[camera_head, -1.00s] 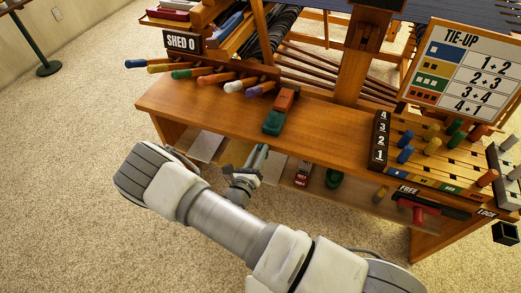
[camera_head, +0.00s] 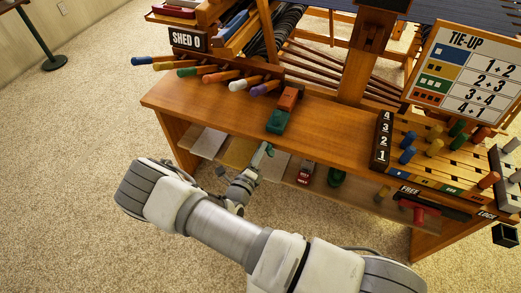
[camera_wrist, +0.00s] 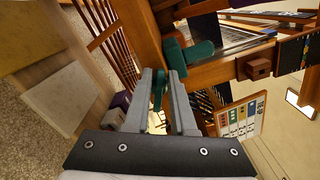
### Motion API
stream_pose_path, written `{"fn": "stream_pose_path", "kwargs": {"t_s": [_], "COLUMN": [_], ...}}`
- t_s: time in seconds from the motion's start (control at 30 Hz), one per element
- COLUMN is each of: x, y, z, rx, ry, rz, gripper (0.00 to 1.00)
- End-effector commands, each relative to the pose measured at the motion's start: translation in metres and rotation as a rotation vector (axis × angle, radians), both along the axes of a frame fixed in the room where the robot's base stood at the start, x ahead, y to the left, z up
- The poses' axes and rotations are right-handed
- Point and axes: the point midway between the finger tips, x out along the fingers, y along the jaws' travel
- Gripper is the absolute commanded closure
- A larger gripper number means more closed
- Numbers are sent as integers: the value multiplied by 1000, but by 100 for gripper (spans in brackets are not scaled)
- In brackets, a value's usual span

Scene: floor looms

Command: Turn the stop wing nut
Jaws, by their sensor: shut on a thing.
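A green stop clamp (camera_head: 277,122) with an orange-red block (camera_head: 290,97) behind it sits at the front edge of the wooden bench. In the wrist view, a green body (camera_wrist: 187,54) shows just beyond my fingertips. My gripper (camera_wrist: 160,78) is shut on a small green piece, which looks like the wing nut (camera_wrist: 158,92), upright between the two grey fingers. In the head view, my gripper (camera_head: 262,156) is just below the bench's front edge, under the clamp. Its fingers are small there, and the wing nut is mostly hidden.
Colored pegs (camera_head: 220,77) line the bench's back left. A numbered peg board (camera_head: 440,155) and a red-handled lock lever (camera_head: 425,212) are at the right. A lower shelf (camera_head: 240,152) holds flat panels and small red and green items.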

Motion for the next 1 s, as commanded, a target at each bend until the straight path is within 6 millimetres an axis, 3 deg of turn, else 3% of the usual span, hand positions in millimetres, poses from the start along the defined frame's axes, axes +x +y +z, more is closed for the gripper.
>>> {"fn": "stream_pose_path", "kwargs": {"t_s": [0.5, 0.53, 0.63, 1.0], "x": [-5, -5, -4, -8], "y": [-6, -6, -6, 1], "z": [-6, -6, -6, -2], "rx": [-23, -23, -22, -19], "ry": [23, 23, 22, 15], "rz": [-14, -14, -13, -4], "gripper": [100, 75, 57, 57]}}
